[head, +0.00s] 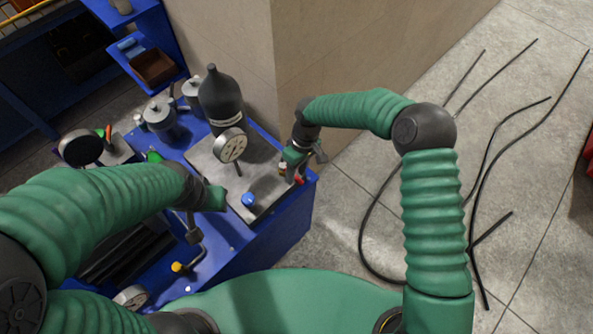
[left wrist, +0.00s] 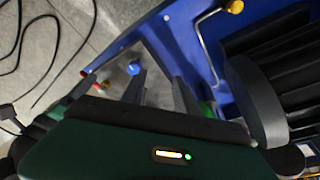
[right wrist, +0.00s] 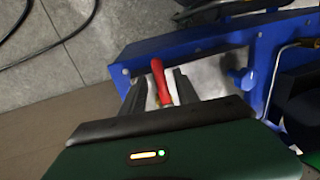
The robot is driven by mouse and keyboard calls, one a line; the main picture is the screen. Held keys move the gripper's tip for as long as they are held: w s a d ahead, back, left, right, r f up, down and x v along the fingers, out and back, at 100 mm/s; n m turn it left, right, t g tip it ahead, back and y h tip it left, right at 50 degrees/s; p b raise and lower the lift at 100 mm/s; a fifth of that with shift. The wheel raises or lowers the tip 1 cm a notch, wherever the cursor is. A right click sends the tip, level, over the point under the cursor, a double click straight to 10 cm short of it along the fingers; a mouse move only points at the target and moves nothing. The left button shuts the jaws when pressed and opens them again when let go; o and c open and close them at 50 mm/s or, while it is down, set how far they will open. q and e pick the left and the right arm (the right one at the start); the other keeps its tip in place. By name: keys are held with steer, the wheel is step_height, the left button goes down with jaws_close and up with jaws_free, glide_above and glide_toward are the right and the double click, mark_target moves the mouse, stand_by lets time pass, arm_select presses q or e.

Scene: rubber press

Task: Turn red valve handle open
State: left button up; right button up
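The red valve handle (right wrist: 161,80) shows in the right wrist view as a slim red lever. It lies between the two fingers of my right gripper (right wrist: 158,77), which are apart; I cannot tell if either touches it. In the head view the red handle (head: 299,180) is a small spot at the right edge of the press, just below my right gripper (head: 296,160). A yellow part (right wrist: 154,100) sits by the handle. My left gripper (left wrist: 158,80) is open and empty over the bench; in the head view it (head: 222,200) is left of the blue knob.
A blue knob (head: 249,199) stands on the grey plate (head: 262,186). A pressure gauge (head: 232,146) and dark bottle (head: 221,100) stand behind. A yellow-tipped lever (head: 178,267) is at the bench front. A wall corner (head: 300,75) rises behind; black hoses (head: 365,230) lie on the floor at right.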

steer(key=shift+c, duration=0.4)
jaws_close()
stand_by(0.9)
